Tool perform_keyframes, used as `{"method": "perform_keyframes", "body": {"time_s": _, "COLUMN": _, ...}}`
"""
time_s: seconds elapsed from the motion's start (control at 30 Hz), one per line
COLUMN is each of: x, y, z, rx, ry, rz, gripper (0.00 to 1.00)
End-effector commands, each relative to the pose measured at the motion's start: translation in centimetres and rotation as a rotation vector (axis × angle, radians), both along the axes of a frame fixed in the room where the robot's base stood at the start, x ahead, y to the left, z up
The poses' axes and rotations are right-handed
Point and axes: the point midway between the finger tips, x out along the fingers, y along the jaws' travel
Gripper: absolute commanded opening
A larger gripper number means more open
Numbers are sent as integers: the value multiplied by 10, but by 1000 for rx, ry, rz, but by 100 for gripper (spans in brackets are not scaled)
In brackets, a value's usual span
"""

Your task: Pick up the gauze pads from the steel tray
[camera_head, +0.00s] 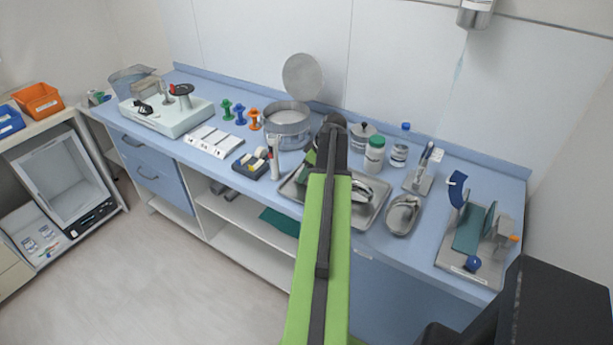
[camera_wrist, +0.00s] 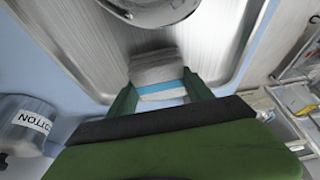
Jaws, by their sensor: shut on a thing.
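The gauze pads (camera_wrist: 156,68) are a grey-white stack with a blue band, in the middle of the wrist view. My gripper (camera_wrist: 160,92) has its two green fingers on either side of the stack and is shut on it. The steel tray (camera_wrist: 92,62) lies beneath, with its raised rim around the pads. Whether the pads touch the tray floor is unclear. In the head view the tray (camera_head: 366,217) is on the blue counter, and my green arm hides its middle and the pads.
A steel dish (camera_wrist: 150,8) is just beyond the pads. A jar labelled COTTON (camera_wrist: 28,122) stands outside the tray.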

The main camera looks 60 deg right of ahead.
Motion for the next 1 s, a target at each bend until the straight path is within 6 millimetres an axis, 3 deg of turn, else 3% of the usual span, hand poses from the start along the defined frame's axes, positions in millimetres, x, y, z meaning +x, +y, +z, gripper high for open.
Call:
{"method": "perform_keyframes", "body": {"time_s": 0.27, "x": 0, "y": 0, "z": 10, "rx": 0, "ry": 0, "rz": 0, "gripper": 21}}
{"method": "perform_keyframes", "body": {"time_s": 0.53, "x": -1, "y": 0, "z": 53, "rx": 0, "ry": 0, "rz": 0, "gripper": 21}}
{"method": "perform_keyframes", "body": {"time_s": 0.8, "x": -68, "y": 1, "z": 88, "rx": 0, "ry": 0, "rz": -2, "gripper": 21}}
{"method": "perform_keyframes", "body": {"time_s": 1.0, "x": -103, "y": 0, "z": 107, "rx": 0, "ry": 0, "rz": -1, "gripper": 21}}
